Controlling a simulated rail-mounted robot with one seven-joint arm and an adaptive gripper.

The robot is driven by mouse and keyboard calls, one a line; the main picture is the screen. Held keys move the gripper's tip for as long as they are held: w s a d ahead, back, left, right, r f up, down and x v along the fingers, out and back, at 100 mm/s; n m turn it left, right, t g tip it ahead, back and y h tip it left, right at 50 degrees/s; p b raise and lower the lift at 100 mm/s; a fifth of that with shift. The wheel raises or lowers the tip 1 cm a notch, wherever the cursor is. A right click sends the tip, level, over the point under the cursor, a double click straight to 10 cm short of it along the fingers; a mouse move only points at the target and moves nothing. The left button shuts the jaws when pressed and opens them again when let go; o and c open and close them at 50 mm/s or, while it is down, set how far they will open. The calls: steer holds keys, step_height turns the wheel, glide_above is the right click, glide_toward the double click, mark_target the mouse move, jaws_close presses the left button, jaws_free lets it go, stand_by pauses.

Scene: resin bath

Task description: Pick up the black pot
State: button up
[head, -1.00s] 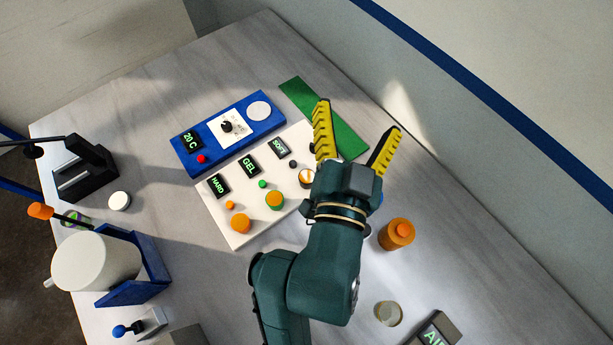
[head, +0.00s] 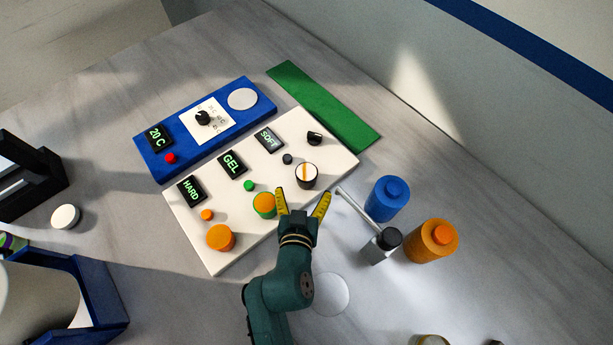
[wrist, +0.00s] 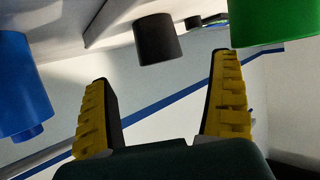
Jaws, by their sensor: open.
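The black pot (head: 306,177) stands on the near right part of the white panel (head: 215,255), its pale top crossed by an orange stripe. My gripper (head: 302,203) is open and empty, its yellow-padded fingers pointing at the pot from just below it in the head view. In the wrist view the black pot (wrist: 158,42) shows as a dark cylinder beyond the fingertips (wrist: 158,75), roughly centred between them. The fingers look apart from it.
A green pot (head: 264,208) with an orange top stands left of my gripper. An orange pot (head: 220,238) is farther left. On the right are a metal lever with a black knob (head: 388,239), a blue container (head: 387,199) and an orange container (head: 432,241).

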mark_target(306, 174)
steer(key=b+x, duration=0.1)
steer(key=x, duration=0.7)
steer(key=shift+w, duration=0.1)
steer(key=shift+r, duration=0.1)
steer(key=c, duration=1.3)
